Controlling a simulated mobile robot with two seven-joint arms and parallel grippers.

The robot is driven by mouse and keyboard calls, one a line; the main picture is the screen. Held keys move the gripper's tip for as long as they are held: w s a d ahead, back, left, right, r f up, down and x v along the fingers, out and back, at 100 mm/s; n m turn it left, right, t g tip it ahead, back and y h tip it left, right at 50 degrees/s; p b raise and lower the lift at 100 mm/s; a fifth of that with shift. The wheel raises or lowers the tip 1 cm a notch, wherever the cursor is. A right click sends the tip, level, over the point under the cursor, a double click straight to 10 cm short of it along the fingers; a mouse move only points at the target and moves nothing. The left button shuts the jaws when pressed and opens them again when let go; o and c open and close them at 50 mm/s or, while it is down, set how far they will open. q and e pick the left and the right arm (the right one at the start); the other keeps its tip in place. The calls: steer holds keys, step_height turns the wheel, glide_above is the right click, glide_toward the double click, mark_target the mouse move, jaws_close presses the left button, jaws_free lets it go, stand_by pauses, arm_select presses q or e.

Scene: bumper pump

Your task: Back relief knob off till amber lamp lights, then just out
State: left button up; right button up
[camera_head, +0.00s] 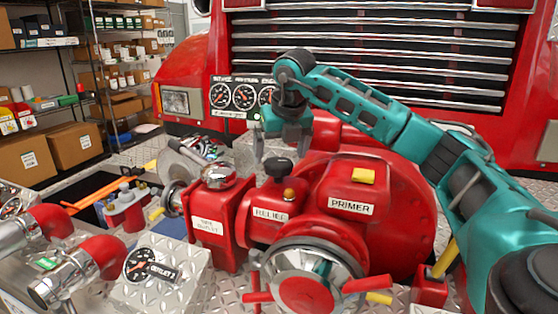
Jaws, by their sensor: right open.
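The relief knob (279,168) is a black lobed knob on top of the red box labelled RELIEF (271,215). A small amber lamp (289,194) sits on the same box, just in front of the knob; I cannot tell for sure whether it is lit. My right gripper (278,148) points down, open and empty, with its fingertips above and around the line of the knob. It appears apart from the knob, though the exact height gap is hard to judge. My left gripper is not in view.
Right of the relief box is the PRIMER housing (350,202) with a yellow button. A chrome cap with red handles (305,283) stands in front. A gauge panel (241,96) is behind the gripper. Chrome outlets and a gauge (140,264) are at front left.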

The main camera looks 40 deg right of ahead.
steer(key=shift+x, duration=1.5)
steer(key=c, duration=1)
steer(key=shift+d+r+n+y+p, duration=0.1)
steer(key=shift+n+y+p, duration=0.35)
steer(key=shift+n, duration=0.65)
steer(key=shift+n+y, duration=0.25)
steer(key=shift+n, duration=0.45)
steer(key=shift+t, duration=0.3)
steer(key=o, duration=1)
